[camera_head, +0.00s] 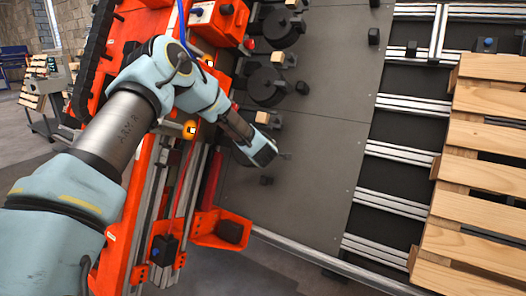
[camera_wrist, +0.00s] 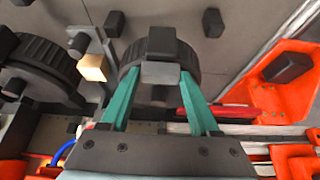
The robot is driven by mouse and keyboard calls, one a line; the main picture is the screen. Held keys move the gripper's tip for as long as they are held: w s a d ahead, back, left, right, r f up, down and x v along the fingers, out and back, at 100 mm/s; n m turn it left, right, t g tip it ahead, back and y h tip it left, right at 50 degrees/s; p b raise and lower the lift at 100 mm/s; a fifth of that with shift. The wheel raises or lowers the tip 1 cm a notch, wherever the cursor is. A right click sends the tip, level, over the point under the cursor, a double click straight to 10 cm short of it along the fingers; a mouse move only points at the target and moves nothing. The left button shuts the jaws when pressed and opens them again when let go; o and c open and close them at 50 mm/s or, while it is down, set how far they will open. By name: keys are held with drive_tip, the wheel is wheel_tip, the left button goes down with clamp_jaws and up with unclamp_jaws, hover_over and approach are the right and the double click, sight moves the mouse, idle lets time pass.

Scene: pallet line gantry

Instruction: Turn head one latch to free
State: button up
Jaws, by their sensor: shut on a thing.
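My gripper (camera_wrist: 160,74) is in the wrist view, its two teal fingers closed in on a small grey latch piece (camera_wrist: 161,72). I take this piece for the head one latch; no label is readable. It sits in front of a dark ribbed round head (camera_wrist: 191,55), with a black block (camera_wrist: 162,38) just beyond the fingertips. In the head view my gripper (camera_head: 262,152) reaches down over the dark plate near the orange gantry. It hides the head beneath it, and the latch cannot be made out there.
Other round heads (camera_head: 267,86) with pale wooden blocks (camera_head: 264,117) line the orange gantry (camera_head: 140,215). One ribbed head (camera_wrist: 38,72) is close left in the wrist view. An orange bracket (camera_head: 222,228) stands below my gripper. A wooden pallet (camera_head: 480,170) lies right; the dark plate (camera_head: 325,150) between is mostly clear.

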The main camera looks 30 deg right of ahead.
drive_tip(key=shift+n, duration=0.4)
drive_tip(key=o, duration=1.1)
drive_tip(key=v, duration=1)
drive_tip(key=shift+s+a+r+b, duration=0.2)
drive_tip(key=shift+s+r+b, duration=0.1)
drive_tip(key=shift+b, duration=0.1)
drive_tip(key=shift+w, duration=0.1)
